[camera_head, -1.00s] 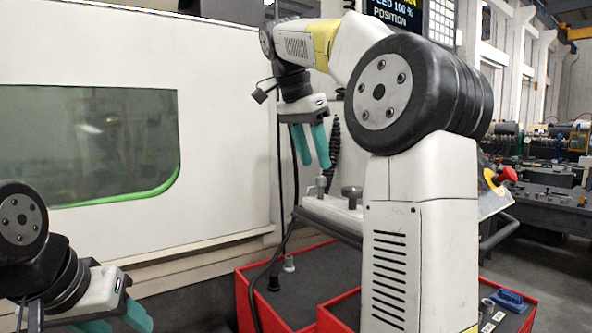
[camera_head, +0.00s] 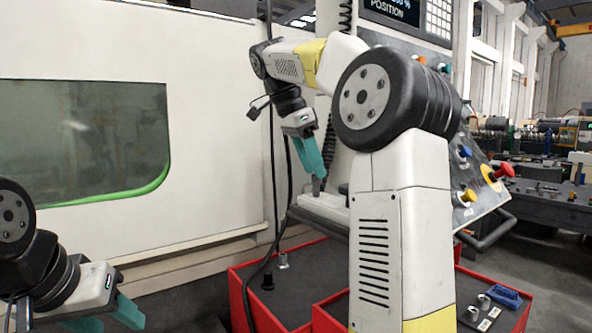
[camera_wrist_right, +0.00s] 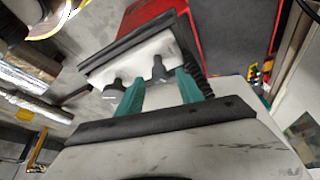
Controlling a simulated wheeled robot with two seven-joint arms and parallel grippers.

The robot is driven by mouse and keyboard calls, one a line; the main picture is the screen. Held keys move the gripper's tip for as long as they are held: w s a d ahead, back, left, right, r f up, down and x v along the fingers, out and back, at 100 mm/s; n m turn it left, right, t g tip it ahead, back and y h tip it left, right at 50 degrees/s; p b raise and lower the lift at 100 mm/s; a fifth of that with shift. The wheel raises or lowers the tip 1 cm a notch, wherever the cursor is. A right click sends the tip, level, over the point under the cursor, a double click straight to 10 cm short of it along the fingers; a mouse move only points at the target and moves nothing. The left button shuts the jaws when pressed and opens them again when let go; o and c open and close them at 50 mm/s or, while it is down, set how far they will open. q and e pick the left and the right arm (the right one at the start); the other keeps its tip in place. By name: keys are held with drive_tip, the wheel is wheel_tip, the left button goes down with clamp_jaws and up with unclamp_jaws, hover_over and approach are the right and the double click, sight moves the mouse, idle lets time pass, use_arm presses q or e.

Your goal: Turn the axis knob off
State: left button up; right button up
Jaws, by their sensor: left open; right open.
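Two grey knobs stand on a pale ledge (camera_head: 325,209) of the machine's control panel. One knob (camera_head: 316,184) shows in the head view below my right gripper (camera_head: 311,158); the other is hidden there by my right arm. Both show in the right wrist view, a left knob (camera_wrist_right: 114,86) and a right knob (camera_wrist_right: 159,69). I cannot tell which is the axis knob. My right gripper, with teal fingers (camera_wrist_right: 160,90), is open and empty, its fingertips close to the knobs; contact is unclear. My left gripper (camera_head: 108,317) is open and empty at the lower left.
A red-edged bin (camera_head: 240,300) stands below the ledge. The sloping panel at right carries a red button (camera_head: 503,171), a yellow one (camera_head: 467,195) and a blue one (camera_head: 464,152). A black cable (camera_head: 273,170) hangs beside my right gripper. The white machine door (camera_head: 215,120) fills the left.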

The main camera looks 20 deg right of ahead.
drive_tip(key=shift+x, duration=0.75)
clamp_jaws()
drive_tip(key=shift+n, duration=0.3)
drive_tip(key=n+t, duration=0.1)
drive_tip(key=n, duration=0.1)
drive_tip(key=n+t, duration=0.1)
drive_tip(key=n, duration=0.2)
drive_tip(key=shift+s+y, duration=0.2)
drive_tip(key=shift+y, duration=0.2)
drive_tip(key=n+y, duration=0.1)
drive_tip(key=n, duration=0.2)
drive_tip(key=n+t, duration=0.1)
drive_tip(key=n, duration=0.2)
drive_tip(key=shift+d+t+y, duration=0.15)
drive_tip(key=shift+t+y, duration=0.15)
drive_tip(key=shift+y, duration=0.1)
drive_tip(key=shift+n, duration=0.3)
unclamp_jaws()
